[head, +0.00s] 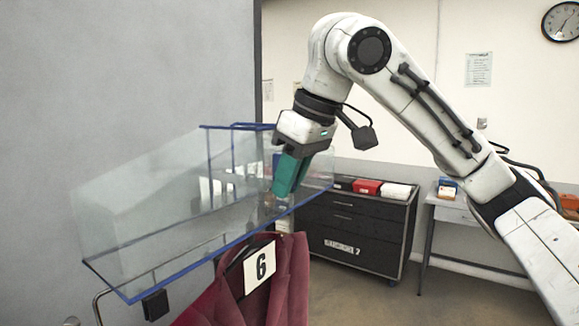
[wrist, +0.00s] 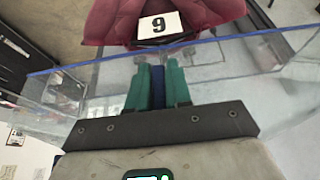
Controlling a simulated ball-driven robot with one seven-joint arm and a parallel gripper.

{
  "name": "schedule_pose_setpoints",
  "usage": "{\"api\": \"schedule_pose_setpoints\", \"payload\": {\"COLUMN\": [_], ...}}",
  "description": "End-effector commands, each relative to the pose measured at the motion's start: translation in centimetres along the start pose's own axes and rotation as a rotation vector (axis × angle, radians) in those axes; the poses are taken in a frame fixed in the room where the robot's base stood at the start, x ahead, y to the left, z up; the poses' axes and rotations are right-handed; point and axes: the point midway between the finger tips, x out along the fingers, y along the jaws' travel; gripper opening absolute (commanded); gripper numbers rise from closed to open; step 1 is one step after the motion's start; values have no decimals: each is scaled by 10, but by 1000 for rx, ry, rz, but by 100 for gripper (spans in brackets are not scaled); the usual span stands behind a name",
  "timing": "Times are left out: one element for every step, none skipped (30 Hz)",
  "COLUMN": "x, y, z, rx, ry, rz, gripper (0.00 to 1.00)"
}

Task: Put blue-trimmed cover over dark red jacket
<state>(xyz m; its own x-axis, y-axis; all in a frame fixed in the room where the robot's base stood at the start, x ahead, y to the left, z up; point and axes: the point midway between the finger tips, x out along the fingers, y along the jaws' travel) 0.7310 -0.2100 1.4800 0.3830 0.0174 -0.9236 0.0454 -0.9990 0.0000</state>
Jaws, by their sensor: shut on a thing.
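The blue-trimmed cover (head: 150,190) is a clear, open box shape with blue edges, tilted in the head view. It also shows in the wrist view (wrist: 225,60). My gripper (head: 286,180) has green fingers, shut on the cover at its right part; in the wrist view the fingers (wrist: 157,85) close around a blue part. The dark red jacket (head: 285,285) hangs below the cover with a white tag "6" on it. Its shoulders show at the top of the wrist view (wrist: 205,12). The cover's lower edge is above the jacket's shoulders; the jacket's lower part is out of view.
A grey wall panel (head: 160,70) stands close behind the cover at left. A black drawer cabinet (head: 350,232) with a red box (head: 367,187) on it stands behind. A side table (head: 450,212) is at right. Floor between is clear.

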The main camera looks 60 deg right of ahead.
Motion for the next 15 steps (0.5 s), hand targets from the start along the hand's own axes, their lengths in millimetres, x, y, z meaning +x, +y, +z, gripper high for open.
{"api": "schedule_pose_setpoints", "payload": {"x": [3,5,7,9,11,13,15,17,19,20,22,25,26,29,32], "y": [0,0,0,1,1,1,1,1,0,0,0,0,0,0,0], "z": [2,2,4,4,5,6,6,7,8,9,10,11,12,13,14], "rx": [1,1,1,1,1,2,2,2,1,1,1,0,0,0,1], "ry": [-1,-1,-1,-1,-1,0,0,0,0,0,0,0,-1,-1,-1], "rz": [0,0,0,0,0,1,1,1,0,0,0,0,-1,0,0], "gripper": [0,0,0,0,0,0,0,0,0,0,0,0,0,0,0]}}
